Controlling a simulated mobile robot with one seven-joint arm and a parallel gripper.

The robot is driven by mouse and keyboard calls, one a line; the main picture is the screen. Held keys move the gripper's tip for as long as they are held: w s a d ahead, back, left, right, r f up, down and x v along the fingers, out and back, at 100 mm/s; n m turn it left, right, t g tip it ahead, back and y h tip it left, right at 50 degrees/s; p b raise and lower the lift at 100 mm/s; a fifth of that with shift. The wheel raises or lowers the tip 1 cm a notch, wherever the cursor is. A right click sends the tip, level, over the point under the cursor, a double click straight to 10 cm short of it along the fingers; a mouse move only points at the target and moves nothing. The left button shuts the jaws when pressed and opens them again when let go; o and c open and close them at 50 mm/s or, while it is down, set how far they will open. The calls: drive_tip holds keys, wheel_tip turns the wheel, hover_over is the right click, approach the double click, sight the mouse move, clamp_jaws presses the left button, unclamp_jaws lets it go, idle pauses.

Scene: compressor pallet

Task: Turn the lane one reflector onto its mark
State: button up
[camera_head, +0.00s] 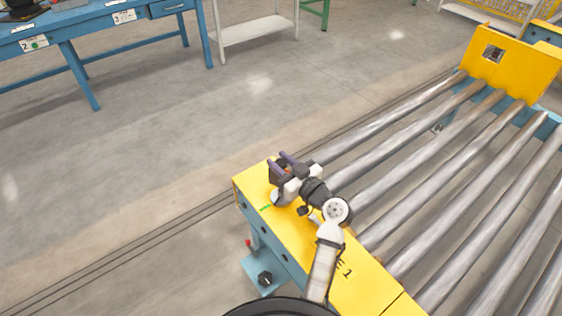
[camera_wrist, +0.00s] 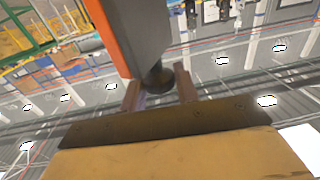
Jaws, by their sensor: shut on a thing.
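The reflector (camera_wrist: 140,35) shows in the wrist view as a grey block with an orange face, on a dark round stem (camera_wrist: 158,78). My gripper (camera_wrist: 160,88) has one finger on either side of this stem and is shut on it. In the head view my gripper (camera_head: 282,165) is over the far left corner of the yellow end plate (camera_head: 372,290). There the reflector is small and mostly covered by my gripper and wrist. A short green mark (camera_head: 266,206) lies on the plate just below the gripper. I cannot tell how the reflector is turned against it.
Long metal rollers (camera_head: 430,146) run from the plate to a yellow upright plate (camera_head: 510,66) at the back right. Part of a lane label (camera_head: 346,270) shows beside my arm. A blue bench (camera_head: 90,28) stands far left. The floor between is clear.

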drive_tip(key=shift+s+a+f+m+t+h+b, duration=0.1)
drive_tip(key=shift+f+m+t+h+b, duration=0.05)
drive_tip(key=shift+m+t+h+b, duration=0.55)
drive_tip(key=shift+m+h, duration=0.3)
drive_tip(key=shift+h, duration=0.3)
drive_tip(key=m+t+h, duration=0.1)
drive_tip(key=m+t+h+p, duration=0.1)
drive_tip(key=h, duration=0.1)
drive_tip(key=shift+r, duration=0.3)
drive_tip(key=shift+f+m+h+p, duration=0.1)
drive_tip(key=shift+m+h+p, duration=0.45)
drive_tip(key=shift+h, duration=0.25)
drive_tip(key=o, duration=0.9)
drive_tip(key=shift+s, duration=0.1)
